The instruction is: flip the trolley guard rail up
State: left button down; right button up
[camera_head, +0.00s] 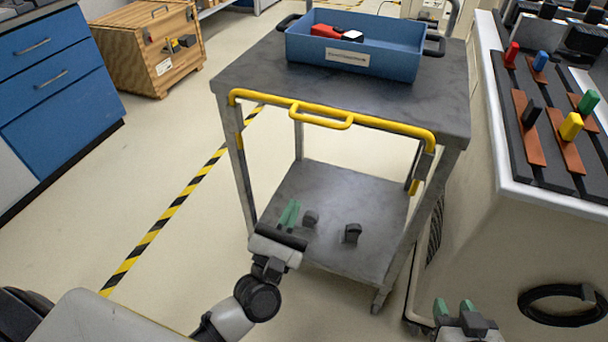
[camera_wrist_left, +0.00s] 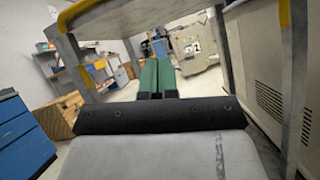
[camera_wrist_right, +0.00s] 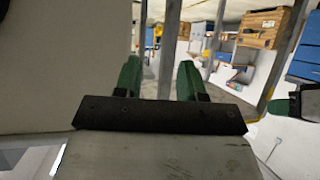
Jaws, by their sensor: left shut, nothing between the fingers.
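The grey trolley (camera_head: 240,82) stands ahead in the head view. Its yellow guard rail (camera_head: 385,124) runs along the near side at the top edge, with a small yellow handle loop (camera_head: 322,118) in its middle. My left gripper (camera_head: 289,213) is below the rail, in front of the lower shelf, apart from the rail. Its green fingers are together and empty in the left wrist view (camera_wrist_left: 157,78). My right gripper (camera_head: 454,308) is low at the right, beside the machine. Its green fingers are apart with nothing between them in the right wrist view (camera_wrist_right: 160,82).
A blue bin (camera_head: 390,62) with a red item sits on the trolley top. The lower shelf (camera_head: 330,190) holds two small dark objects. A light machine (camera_head: 500,225) stands close at the right. Blue drawers (camera_head: 60,95) and a wooden crate (camera_head: 145,50) stand left; floor between is clear.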

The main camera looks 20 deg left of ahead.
aim_at(315, 107)
pick_arm(q)
jog(key=s+r+n, duration=0.1)
jog(key=n, duration=0.1)
jog(key=s+r+n+t+y+b, duration=0.1)
jog(key=shift+a+r+n, duration=0.1)
jog(key=shift+r+n, duration=0.05)
jog(key=shift+n, duration=0.25)
pick_arm(e)
jog(key=r, duration=0.1)
jog(key=s, duration=0.1)
jog(key=r, duration=0.1)
jog(key=shift+s+d+r+t, duration=0.2)
jog(key=shift+s+r+t, duration=0.1)
jog(key=shift+t, duration=0.1)
